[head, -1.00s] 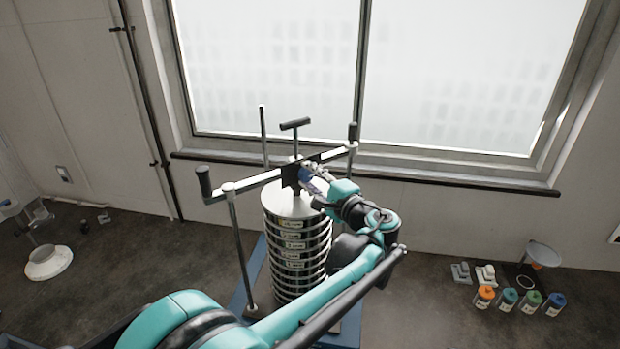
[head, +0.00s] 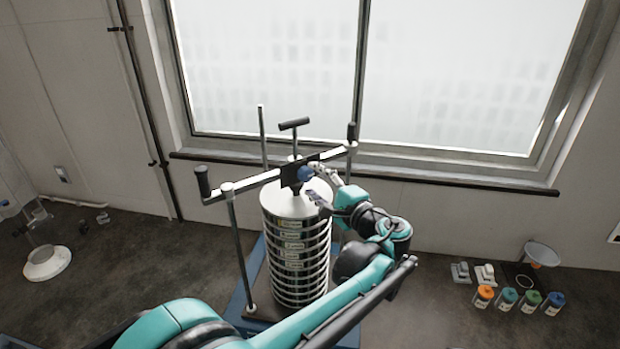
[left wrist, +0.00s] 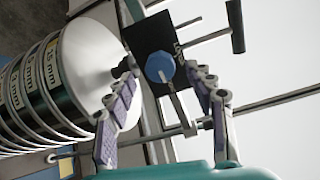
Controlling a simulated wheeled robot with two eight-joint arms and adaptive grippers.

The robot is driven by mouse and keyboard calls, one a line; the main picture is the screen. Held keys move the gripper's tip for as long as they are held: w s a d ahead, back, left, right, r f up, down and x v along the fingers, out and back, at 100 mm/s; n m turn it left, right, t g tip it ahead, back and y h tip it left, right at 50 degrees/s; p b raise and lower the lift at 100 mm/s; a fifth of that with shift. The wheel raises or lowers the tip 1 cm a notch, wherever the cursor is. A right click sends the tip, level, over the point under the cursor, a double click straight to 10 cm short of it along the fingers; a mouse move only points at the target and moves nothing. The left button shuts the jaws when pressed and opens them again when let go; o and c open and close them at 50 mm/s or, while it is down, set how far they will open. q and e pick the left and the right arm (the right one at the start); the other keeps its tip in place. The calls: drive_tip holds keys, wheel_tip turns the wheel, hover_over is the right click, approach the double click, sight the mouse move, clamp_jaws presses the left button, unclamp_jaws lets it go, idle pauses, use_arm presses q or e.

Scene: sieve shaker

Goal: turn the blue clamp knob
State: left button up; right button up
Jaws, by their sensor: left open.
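The blue clamp knob (head: 305,174) sits on the black plate of the clamp bar above the sieve stack. It also shows in the left wrist view (left wrist: 159,68), between the two fingers but beyond their tips. My left gripper (head: 318,180) is open beside the knob, with its fingers apart on either side. In the left wrist view the left gripper (left wrist: 160,95) holds nothing. The black plate (left wrist: 160,40) is behind the knob. The sieve stack (head: 290,245) stands upright under the bar, its lid to the left in the wrist view. My right gripper is not in view.
The clamp bar (head: 245,188) spans upright rods, with a T-handle (head: 295,124) rising above it. A window is behind.

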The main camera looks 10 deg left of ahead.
use_arm(q)
drive_tip(key=v, duration=0.9)
drive_tip(key=s+a+f+n+g+h+b, duration=0.1)
drive_tip(key=s+a+f+g+h+b, duration=0.15)
drive_tip(key=a+f+b, duration=0.35)
drive_tip(key=s+a+f+n+g+h+b, duration=0.15)
drive_tip(key=s+a+f, duration=0.25)
drive_tip(key=f, duration=0.5)
drive_tip(key=s+a+f+n+g+h+b, duration=0.1)
drive_tip(key=s+a+f+n+b, duration=0.1)
drive_tip(key=s+a+f+b, duration=0.4)
drive_tip(key=s+d+f+n+h+b, duration=0.1)
drive_tip(key=s+f+n+h+b, duration=0.2)
drive_tip(key=f, duration=0.7)
drive_tip(key=s+d+f+n+h+b, duration=0.2)
drive_tip(key=s+f+n+h+b, duration=0.1)
drive_tip(key=s+f, duration=0.4)
wheel_tip(320, 180, down, 3)
drive_tip(key=shift+s+r+h+b, duration=0.1)
drive_tip(key=shift+s+h+b, duration=0.1)
drive_tip(key=shift+h+b, duration=0.45)
drive_tip(key=shift+d+n, duration=0.1)
drive_tip(key=shift+n, duration=0.15)
